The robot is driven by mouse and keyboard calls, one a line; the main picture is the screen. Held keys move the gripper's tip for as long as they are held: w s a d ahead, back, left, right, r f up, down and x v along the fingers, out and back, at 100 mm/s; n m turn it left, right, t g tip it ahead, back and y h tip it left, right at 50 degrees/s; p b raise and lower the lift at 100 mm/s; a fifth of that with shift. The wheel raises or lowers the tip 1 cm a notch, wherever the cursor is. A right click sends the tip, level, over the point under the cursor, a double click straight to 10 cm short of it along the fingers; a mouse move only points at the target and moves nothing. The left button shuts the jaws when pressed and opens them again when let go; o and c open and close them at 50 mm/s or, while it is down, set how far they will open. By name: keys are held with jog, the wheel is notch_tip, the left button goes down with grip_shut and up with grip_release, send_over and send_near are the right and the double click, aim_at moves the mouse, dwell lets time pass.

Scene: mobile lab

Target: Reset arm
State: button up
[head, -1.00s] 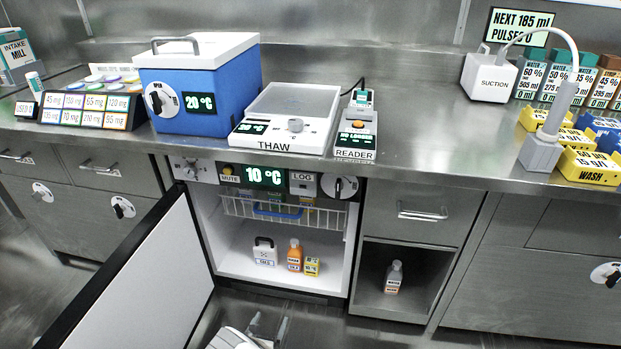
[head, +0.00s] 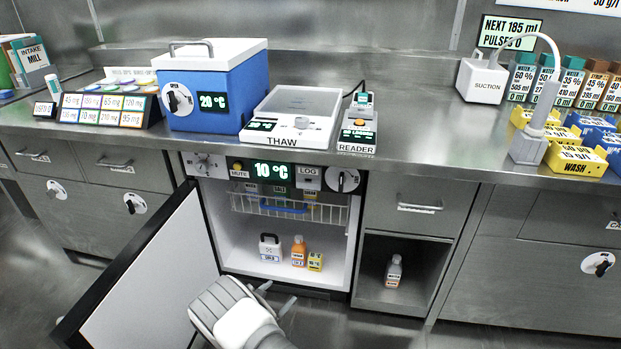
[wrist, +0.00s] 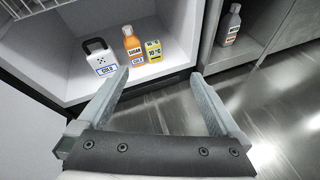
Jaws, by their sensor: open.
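My gripper (head: 277,298) is in front of the open fridge, low near the floor. In the wrist view my gripper (wrist: 160,85) has its two fingers spread apart with nothing between them. Beyond the fingertips, on the fridge floor, stand a white handled box (wrist: 99,57), an orange bottle (wrist: 133,45) and a small yellow block (wrist: 153,50). The fingers appear apart from all of them. My arm covers part of the floor and the lower edge of the fridge door in the head view.
The fridge door (head: 150,275) stands open to the left of my arm. A wire basket (head: 290,207) hangs inside the fridge. A grey bottle (head: 393,270) stands in the open cubby to the right. The counter (head: 420,140) above carries a blue cooler (head: 225,95) and instruments.

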jog(key=w+d+r+m+g+h, duration=0.15)
jog(key=d+r+m, duration=0.25)
jog(key=r, duration=0.5)
jog(key=w+d+r+m+g+h, duration=0.15)
jog(key=d+r+m, duration=0.25)
jog(key=r, duration=0.5)
jog(key=s+d+r+m+g+y, duration=0.1)
jog(key=s+d+r+m+g, duration=0.1)
jog(key=s+d+r+m, duration=0.4)
jog(key=s+d+r+m+g+y, duration=0.1)
jog(key=s+d+r+g, duration=0.15)
jog(key=r, duration=0.65)
jog(key=s+d+r+m+g+y, duration=0.1)
jog(key=s+d+r+m, duration=0.3)
jog(key=r, duration=0.3)
jog(key=s+d+r+m+t+y, duration=0.1)
jog(key=s+d+r+m+y, duration=0.3)
jog(key=s, duration=0.8)
jog(key=s+a+r+m+t+y, duration=0.15)
jog(key=s+r+m, duration=0.4)
jog(key=s, duration=0.55)
notch_tip(320, 180, up, 29)
jog(key=p, duration=2.8)
jog(key=shift+d+f+p, duration=0.15)
jog(key=shift+d+p, duration=0.15)
jog(key=shift+d, duration=0.15)
jog(key=shift+c, duration=0.2)
